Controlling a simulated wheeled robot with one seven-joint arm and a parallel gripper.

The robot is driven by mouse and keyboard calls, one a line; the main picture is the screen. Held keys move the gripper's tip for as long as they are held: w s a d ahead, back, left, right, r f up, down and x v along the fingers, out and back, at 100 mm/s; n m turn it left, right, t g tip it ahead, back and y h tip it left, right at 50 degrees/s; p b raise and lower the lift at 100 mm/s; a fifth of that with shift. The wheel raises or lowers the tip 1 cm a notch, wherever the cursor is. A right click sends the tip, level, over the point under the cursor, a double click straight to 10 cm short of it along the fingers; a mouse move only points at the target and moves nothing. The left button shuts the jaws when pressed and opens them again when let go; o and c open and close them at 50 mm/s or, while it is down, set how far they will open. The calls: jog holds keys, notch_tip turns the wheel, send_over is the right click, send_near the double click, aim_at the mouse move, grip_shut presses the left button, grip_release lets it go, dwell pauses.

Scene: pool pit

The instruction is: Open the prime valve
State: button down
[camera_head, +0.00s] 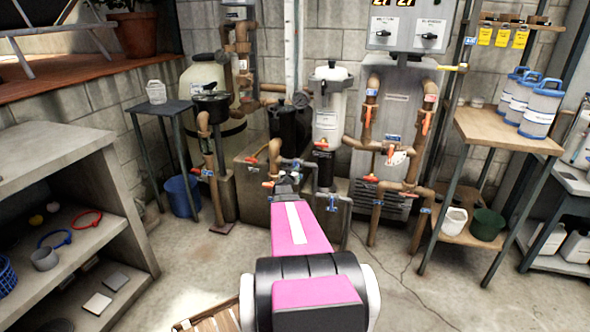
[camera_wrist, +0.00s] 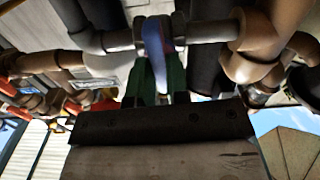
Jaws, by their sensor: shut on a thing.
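A blue lever handle (camera_wrist: 154,42), with a reddish edge, sits on a grey pipe (camera_wrist: 205,27) in the wrist view; I take it for the prime valve's handle, though no label can be read there. My gripper (camera_wrist: 159,80) has its green fingers on both sides of this handle and is shut on it. In the head view my gripper (camera_head: 287,178) reaches the low pipework in front of the pump pit. My pink arm hides part of that pipework, and the valve's body cannot be made out.
Several orange-handled valves sit on the brown pipes around the heater (camera_head: 388,125). A white filter housing (camera_head: 328,110) stands just behind my gripper. A wooden shelf (camera_head: 500,130) is at right, a grey shelf unit (camera_head: 75,170) at left. The floor between is mostly open.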

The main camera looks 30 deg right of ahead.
jog(key=n, duration=1.7)
jog(key=shift+n, duration=0.4)
jog(key=c, duration=1)
grip_release()
jog(key=shift+s+a, duration=0.1)
jog(key=v, duration=0.6)
jog(key=shift+s+a, duration=0.25)
jog(key=shift+a, duration=0.1)
